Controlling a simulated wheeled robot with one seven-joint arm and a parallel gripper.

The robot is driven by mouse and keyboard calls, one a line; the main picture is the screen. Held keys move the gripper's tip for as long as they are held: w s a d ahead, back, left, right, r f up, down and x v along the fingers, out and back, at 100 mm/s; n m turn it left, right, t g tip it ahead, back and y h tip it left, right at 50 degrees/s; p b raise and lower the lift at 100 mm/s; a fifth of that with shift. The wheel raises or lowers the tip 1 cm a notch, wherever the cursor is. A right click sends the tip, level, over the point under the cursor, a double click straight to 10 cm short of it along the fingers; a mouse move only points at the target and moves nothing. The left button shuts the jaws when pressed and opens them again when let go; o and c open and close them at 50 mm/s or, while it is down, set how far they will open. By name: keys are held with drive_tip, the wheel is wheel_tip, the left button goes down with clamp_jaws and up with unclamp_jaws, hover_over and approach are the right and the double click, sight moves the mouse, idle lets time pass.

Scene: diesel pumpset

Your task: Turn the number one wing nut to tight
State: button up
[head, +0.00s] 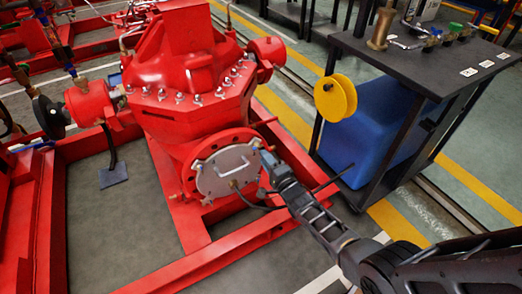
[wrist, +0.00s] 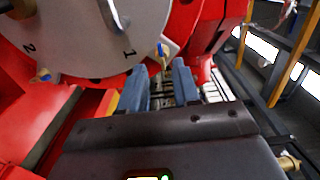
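A round grey cover (head: 228,172) with a bar handle sits on the red pump's front; it fills the upper left of the wrist view (wrist: 85,45). The numerals 1 and 2 show on it there. The number one wing nut (wrist: 161,49), small with blue and brass colours, is at the cover's edge beside the 1. Another wing nut (wrist: 42,75) is near the 2. My gripper (wrist: 160,66) has its two blue-grey fingers apart. The wing nut appears just beyond the gap between the tips; contact cannot be told. In the head view, my gripper (head: 268,162) is at the cover's right edge.
The red pump frame (head: 250,240) runs below and around the cover.

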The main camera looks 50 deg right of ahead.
drive_tip(key=shift+p+v, duration=0.3)
drive_tip(key=shift+v, duration=1.1)
drive_tip(key=s+a+r+n+y, duration=0.1)
drive_tip(key=s+a+n, duration=0.2)
drive_tip(key=s+a, duration=0.55)
drive_tip(key=s+a+r+n, duration=0.2)
drive_tip(key=s+a+n, duration=0.1)
drive_tip(key=s+a, duration=0.55)
drive_tip(key=s+a+r+n+g+y, duration=0.1)
drive_tip(key=s+a+r+n, duration=0.4)
drive_tip(key=s, duration=0.3)
drive_tip(key=s+r+n+g+y, duration=0.1)
drive_tip(key=s+r+n+y, duration=0.1)
drive_tip(key=s+r+n, duration=0.65)
drive_tip(key=s+r+n+g+y, duration=0.15)
drive_tip(key=s+r, duration=0.35)
drive_tip(key=r, duration=0.8)
wheel_tip(320, 180, up, 12)
drive_tip(key=p, duration=1.2)
drive_tip(key=shift+a+t, duration=0.35)
drive_tip(key=shift+t, duration=0.1)
